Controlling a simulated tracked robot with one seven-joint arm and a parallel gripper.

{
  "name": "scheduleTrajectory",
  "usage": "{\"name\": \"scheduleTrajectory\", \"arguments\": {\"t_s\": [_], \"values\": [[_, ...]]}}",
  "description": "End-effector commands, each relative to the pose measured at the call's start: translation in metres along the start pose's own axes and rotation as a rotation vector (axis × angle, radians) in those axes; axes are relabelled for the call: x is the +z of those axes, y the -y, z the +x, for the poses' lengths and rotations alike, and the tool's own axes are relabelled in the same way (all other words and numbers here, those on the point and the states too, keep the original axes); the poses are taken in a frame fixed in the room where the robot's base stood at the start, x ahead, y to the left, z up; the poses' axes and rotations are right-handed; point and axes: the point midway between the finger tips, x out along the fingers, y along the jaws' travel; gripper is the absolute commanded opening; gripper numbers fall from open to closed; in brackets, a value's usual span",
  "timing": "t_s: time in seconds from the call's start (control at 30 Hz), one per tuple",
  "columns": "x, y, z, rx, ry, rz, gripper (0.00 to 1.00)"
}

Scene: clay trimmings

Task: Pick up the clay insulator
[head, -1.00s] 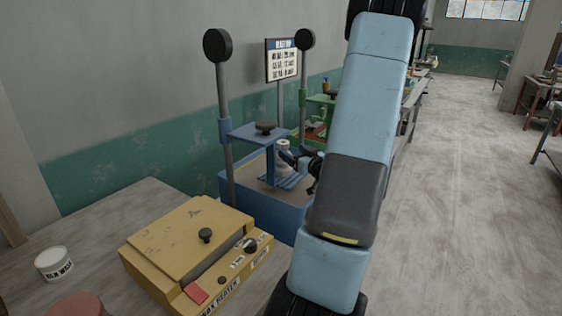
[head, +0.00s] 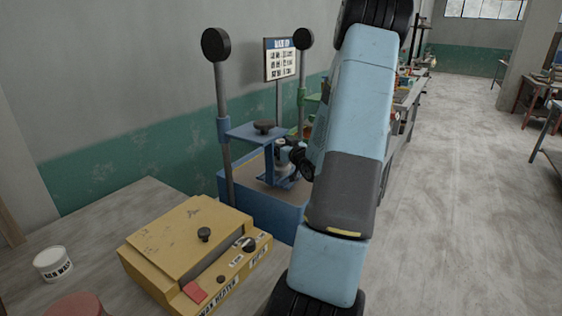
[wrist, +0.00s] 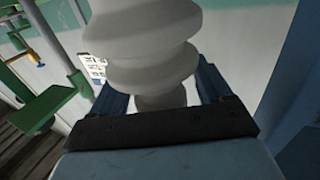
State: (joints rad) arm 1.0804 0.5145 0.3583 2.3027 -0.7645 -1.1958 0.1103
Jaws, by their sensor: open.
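The clay insulator (wrist: 150,50) is pale grey-white with stacked rounded ribs. In the wrist view it stands large in the middle, its top cut off by the upper edge. My gripper (wrist: 162,90) is open, with one blue finger on each side of the insulator's narrower lower part. I cannot tell whether either finger touches it. In the head view my gripper (head: 291,160) is at the blue press-like stand (head: 252,200), beneath its upper plate, and mostly hides the insulator.
The stand has tall grey posts with black round tops. A yellow heater box (head: 185,240) and a white tub (head: 53,264) sit on the near bench. A sign (head: 281,60) stands behind. Green equipment (wrist: 50,105) shows left in the wrist view. The floor at right is open.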

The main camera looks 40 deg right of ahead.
Motion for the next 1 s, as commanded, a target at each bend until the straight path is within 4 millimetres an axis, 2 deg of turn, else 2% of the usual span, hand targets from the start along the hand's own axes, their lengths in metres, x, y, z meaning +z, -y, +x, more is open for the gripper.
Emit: {"name": "scheduleTrajectory", "arguments": {"t_s": [0.13,0.9,1.0], "values": [[0.0001,0.0,-0.0004,0.0,0.0,0.0,0.76],[0.0003,-0.0005,-0.001,0.001,0.001,0.0,0.03],[0.0003,-0.0006,-0.0011,0.001,0.001,0.0,0.0]]}}
